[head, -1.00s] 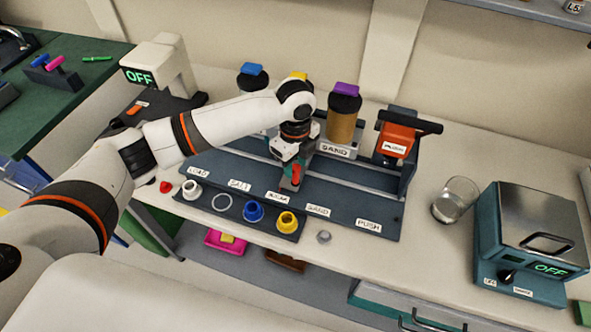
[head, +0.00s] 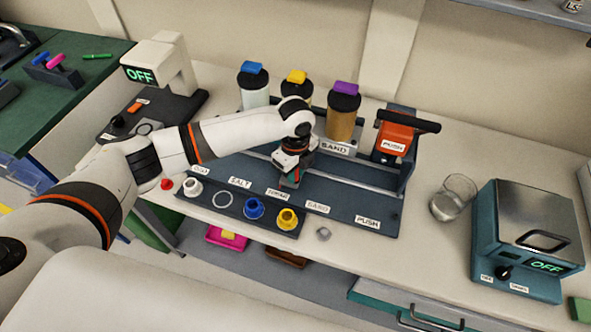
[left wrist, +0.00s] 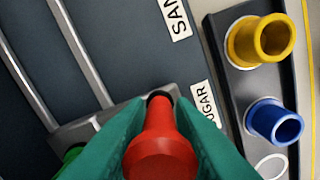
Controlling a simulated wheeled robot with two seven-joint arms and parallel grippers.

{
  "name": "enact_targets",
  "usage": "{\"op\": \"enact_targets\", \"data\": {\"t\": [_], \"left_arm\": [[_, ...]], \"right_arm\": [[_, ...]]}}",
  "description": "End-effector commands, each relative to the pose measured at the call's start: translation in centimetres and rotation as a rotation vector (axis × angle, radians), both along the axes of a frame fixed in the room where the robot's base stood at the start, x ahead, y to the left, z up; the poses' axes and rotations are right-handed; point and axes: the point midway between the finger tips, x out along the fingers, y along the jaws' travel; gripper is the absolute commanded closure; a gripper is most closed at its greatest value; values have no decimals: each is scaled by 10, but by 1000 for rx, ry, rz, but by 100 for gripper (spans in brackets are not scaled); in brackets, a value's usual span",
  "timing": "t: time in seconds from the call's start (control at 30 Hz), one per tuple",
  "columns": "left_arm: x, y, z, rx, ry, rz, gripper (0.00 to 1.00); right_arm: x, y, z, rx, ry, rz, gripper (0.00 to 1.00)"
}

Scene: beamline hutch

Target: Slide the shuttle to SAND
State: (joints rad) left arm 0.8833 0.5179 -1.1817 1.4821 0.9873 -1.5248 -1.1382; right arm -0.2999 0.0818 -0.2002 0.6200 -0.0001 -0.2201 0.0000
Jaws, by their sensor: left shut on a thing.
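The shuttle is a grey block (left wrist: 88,122) on two pale rails, with a red handle (left wrist: 160,150) standing up from it. My left gripper (head: 289,181) is shut on the red handle, its teal fingers on either side in the left wrist view (left wrist: 158,128). The shuttle stands beside the SUGAR label (left wrist: 207,105); in the head view my gripper and wrist mostly hide it. The front SAND label (head: 317,207) lies to the right of the gripper. The SAND hopper (head: 342,120), brown with a purple top, stands behind the rails. My right gripper is not in view.
An orange PUSH unit (head: 393,140) stands at the rail's right end. A tray with white, blue (head: 254,208) and yellow (head: 287,219) rings lies in front. A glass (head: 453,198) and a teal device reading OFF (head: 530,240) stand at right. The rails right of the gripper look clear.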

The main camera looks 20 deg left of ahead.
Motion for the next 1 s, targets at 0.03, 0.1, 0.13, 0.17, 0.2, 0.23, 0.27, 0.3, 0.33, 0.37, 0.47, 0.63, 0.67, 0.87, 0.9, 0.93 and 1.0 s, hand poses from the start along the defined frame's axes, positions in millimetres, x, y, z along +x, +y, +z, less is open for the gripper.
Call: {"op": "enact_targets", "data": {"t": [0.03,0.1,0.13,0.17,0.2,0.23,0.27,0.3,0.33,0.37,0.47,0.63,0.67,0.87,0.9,0.93,1.0], "left_arm": [[0,0,0,-1,0,0,100],[0,-3,1,-1,0,-1,100],[0,-6,1,-2,1,-1,100],[0,-10,1,-2,1,-2,100],[-1,-18,2,-4,2,-3,100],[-1,-25,2,-5,2,-3,100],[-1,-33,3,-5,2,-4,100],[-2,-44,3,-5,2,-5,100],[-2,-52,3,-6,4,-4,100],[-3,-61,2,-6,4,-4,100],[-3,-85,2,-6,3,-3,100],[-3,-108,1,-4,1,-1,100],[-4,-110,1,-4,1,-1,100],[-3,-111,1,-3,0,0,100],[-3,-111,1,-3,0,0,100],[-3,-111,1,-3,0,0,100],[-3,-111,1,-3,0,0,74]], "right_arm": [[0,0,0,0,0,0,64],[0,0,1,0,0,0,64],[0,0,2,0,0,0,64],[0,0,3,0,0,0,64],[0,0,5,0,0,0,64],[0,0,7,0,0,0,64],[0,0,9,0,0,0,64],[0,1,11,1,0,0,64],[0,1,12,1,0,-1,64],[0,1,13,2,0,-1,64],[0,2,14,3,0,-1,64],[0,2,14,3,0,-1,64],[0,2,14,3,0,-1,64],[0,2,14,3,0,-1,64],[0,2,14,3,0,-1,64],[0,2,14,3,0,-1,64],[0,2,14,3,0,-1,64]]}}
